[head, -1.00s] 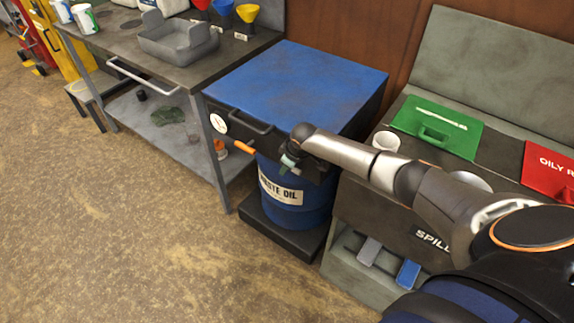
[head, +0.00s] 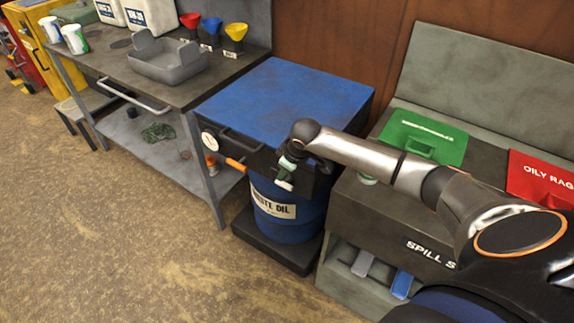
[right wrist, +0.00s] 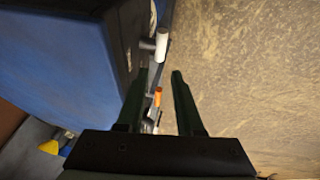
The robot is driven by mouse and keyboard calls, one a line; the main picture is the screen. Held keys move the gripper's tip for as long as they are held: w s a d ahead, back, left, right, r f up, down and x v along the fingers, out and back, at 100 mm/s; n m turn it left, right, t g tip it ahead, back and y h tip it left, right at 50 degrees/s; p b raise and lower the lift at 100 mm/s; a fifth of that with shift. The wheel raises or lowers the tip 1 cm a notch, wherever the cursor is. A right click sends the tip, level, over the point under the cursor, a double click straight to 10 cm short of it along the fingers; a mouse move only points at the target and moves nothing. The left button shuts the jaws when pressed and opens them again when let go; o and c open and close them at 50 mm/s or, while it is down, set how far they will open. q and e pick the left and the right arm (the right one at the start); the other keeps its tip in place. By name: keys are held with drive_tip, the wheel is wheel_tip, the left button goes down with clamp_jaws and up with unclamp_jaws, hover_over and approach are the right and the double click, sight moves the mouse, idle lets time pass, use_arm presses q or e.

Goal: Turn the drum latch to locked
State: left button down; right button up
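The blue waste oil drum (head: 290,224) stands under a blue-topped cover (head: 290,100). A white-tipped grip (head: 285,185) shows just below my right gripper (head: 289,167), at the front right of the cover. In the right wrist view, my right gripper (right wrist: 160,74) has its two dark green fingers apart. The white grip (right wrist: 162,43) is beyond the fingertips and the orange tip (right wrist: 158,96) shows in the gap. I cannot tell which is the latch. My left gripper is out of view.
A workbench (head: 120,58) with a grey tray (head: 168,62) and coloured funnels stands at left. A spill station with a green lid (head: 424,140) and a red lid (head: 540,178) stands at right, under my right arm. The floor in front is clear.

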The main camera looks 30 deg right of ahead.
drive_tip(key=shift+v, duration=1.05)
drive_tip(key=s+a+f+t+y, duration=0.1)
drive_tip(key=s+a+f+y, duration=0.1)
drive_tip(key=s+a+f, duration=0.4)
drive_tip(key=s+a+f+t+y, duration=0.15)
drive_tip(key=s+a+f, duration=0.3)
drive_tip(key=a, duration=0.45)
drive_tip(key=s+a+f+m+t, duration=0.1)
drive_tip(key=s+f+m+t, duration=0.1)
drive_tip(key=s, duration=1.1)
drive_tip(key=shift+s+a+f+m+h, duration=0.3)
drive_tip(key=shift+s+f+m+h, duration=0.05)
drive_tip(key=shift+f+m, duration=0.15)
